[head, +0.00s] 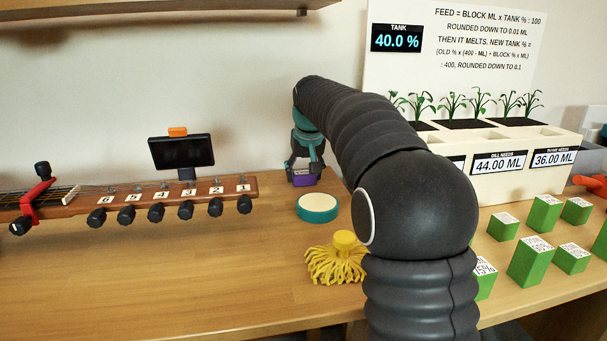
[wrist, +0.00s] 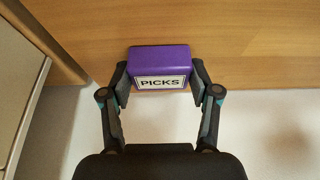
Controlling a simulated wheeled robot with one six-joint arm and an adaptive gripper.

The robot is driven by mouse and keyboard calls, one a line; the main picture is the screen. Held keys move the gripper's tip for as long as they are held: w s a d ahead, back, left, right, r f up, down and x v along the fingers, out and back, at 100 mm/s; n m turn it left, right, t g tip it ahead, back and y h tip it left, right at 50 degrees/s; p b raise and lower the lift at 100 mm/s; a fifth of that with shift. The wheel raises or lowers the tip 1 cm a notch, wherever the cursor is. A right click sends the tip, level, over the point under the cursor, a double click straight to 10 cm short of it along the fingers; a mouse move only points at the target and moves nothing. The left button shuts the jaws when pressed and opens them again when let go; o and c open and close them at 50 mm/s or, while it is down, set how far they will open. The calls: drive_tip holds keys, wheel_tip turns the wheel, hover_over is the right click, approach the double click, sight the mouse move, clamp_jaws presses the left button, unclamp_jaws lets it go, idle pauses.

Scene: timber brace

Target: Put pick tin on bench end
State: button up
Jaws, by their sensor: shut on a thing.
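The pick tin is a small purple box with a white label reading PICKS. In the wrist view the pick tin (wrist: 158,62) sits between the two fingers of my gripper (wrist: 158,80), which is shut on its sides. In the head view the purple tin (head: 303,181) shows under my gripper (head: 304,165), toward the back of the wooden bench (head: 180,275) near the wall. I cannot tell whether the tin touches the bench top. My arm hides part of the bench to the right of the tin.
A round teal and white pad (head: 318,207) lies just in front of the tin. A yellow mop-like thing (head: 340,257) is nearer the front. A guitar headstock (head: 170,198) with a tuner (head: 181,151) lies left. Green blocks (head: 532,260) and a planter (head: 500,183) stand right.

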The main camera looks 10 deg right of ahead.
drive_tip(key=o, duration=1.3)
drive_tip(key=shift+c, duration=0.2)
drive_tip(key=p+v, duration=0.1)
drive_tip(key=v, duration=1.1)
drive_tip(key=shift+p, duration=0.4)
drive_tip(key=shift+r, duration=0.1)
